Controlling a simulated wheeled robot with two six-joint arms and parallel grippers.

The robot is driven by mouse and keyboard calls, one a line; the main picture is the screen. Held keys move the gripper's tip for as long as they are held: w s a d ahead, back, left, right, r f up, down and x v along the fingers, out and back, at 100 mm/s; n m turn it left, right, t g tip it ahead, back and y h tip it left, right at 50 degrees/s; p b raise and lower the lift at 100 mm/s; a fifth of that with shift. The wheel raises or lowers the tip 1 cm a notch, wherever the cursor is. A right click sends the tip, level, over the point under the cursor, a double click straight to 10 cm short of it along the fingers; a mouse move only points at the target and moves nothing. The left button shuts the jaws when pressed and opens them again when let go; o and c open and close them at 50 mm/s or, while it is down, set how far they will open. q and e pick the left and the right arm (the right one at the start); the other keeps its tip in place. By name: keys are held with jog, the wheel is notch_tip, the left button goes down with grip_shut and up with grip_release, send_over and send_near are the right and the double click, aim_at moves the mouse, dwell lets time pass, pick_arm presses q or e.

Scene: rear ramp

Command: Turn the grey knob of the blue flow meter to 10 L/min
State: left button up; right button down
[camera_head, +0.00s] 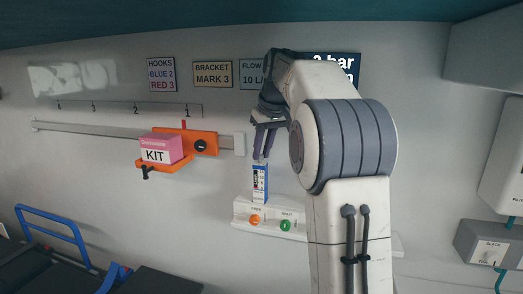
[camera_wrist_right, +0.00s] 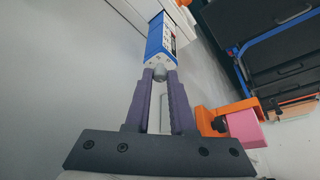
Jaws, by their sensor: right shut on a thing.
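The blue flow meter (camera_head: 260,182) stands upright on a white wall unit, with a white scale on its front. It also shows in the right wrist view (camera_wrist_right: 157,40). Its grey knob (camera_wrist_right: 160,74) sits at the end of the meter nearest my gripper. My right gripper (camera_head: 261,158) reaches down from above, and its fingertips (camera_wrist_right: 160,76) are shut on the knob from both sides. In the head view the fingers hide the knob. The scale reading is too small to tell. My left gripper is not in view.
The white wall unit (camera_head: 241,212) has an orange outlet (camera_head: 254,219) and a green outlet (camera_head: 285,225). An orange bracket (camera_head: 205,143) with a pink kit box (camera_head: 160,149) hangs on a rail to the left. A partly hidden sign (camera_head: 252,74) reads "FLOW 10 L".

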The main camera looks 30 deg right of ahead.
jog(key=shift+r, duration=0.1)
jog(key=m+p, duration=0.1)
jog(key=m, duration=0.1)
jog(key=m+h+p, duration=0.2)
jog(key=m, duration=0.1)
jog(key=shift+w+a+r+m+g, duration=0.1)
jog(key=shift+a+m+g, duration=0.2)
jog(key=m+p, duration=0.2)
jog(key=m+g+h+p, duration=0.1)
jog(key=m, duration=0.2)
jog(key=shift+w+a+g+h+p, duration=0.15)
jog(key=shift+w+g+h+p, duration=0.05)
jog(key=shift+g+h+p, duration=0.15)
jog(key=m+p, duration=0.1)
jog(key=m, duration=0.1)
jog(key=m+g+p, duration=0.1)
jog(key=m+p, duration=0.1)
jog(key=m+g+p, duration=0.1)
jog(key=m, duration=0.1)
jog(key=shift+w+r+h, duration=0.1)
jog(key=shift+w+h, duration=0.15)
jog(key=m+g+p, duration=0.1)
jog(key=m+p, duration=0.2)
jog(key=shift+w+g, duration=0.1)
jog(key=shift+g, duration=0.15)
jog(key=shift+f+m+g+p, duration=0.2)
jog(key=shift+m+g+p, duration=0.1)
jog(key=shift+m+p, duration=0.65)
jog(key=shift+m, duration=0.25)
